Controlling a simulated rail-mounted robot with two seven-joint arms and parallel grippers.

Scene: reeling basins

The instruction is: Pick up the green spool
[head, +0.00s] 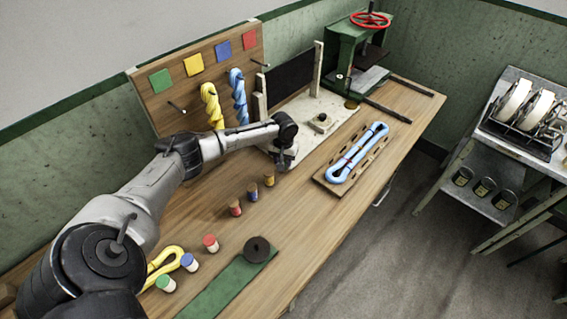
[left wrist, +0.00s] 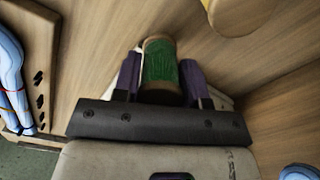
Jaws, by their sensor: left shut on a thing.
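The green spool (left wrist: 160,65) stands between the two dark fingers of my left gripper (left wrist: 158,78) in the left wrist view, and the fingers are shut on it. Its pale wooden end shows above the green thread. In the head view my left gripper (head: 283,160) points down near the front edge of the pale board, and I cannot make out the green spool there. A yellow spool (head: 269,179), a blue spool (head: 252,193) and a red spool (head: 235,208) stand in a row nearer on the bench. My right gripper is not in view.
A wooden tray (head: 320,178) with a blue skein (head: 358,152) lies right of the gripper. A pegboard (head: 150,95) with yellow and blue skeins stands behind. A green press (head: 350,50) is at the back. Several small jars and a green mat (head: 225,287) are in front.

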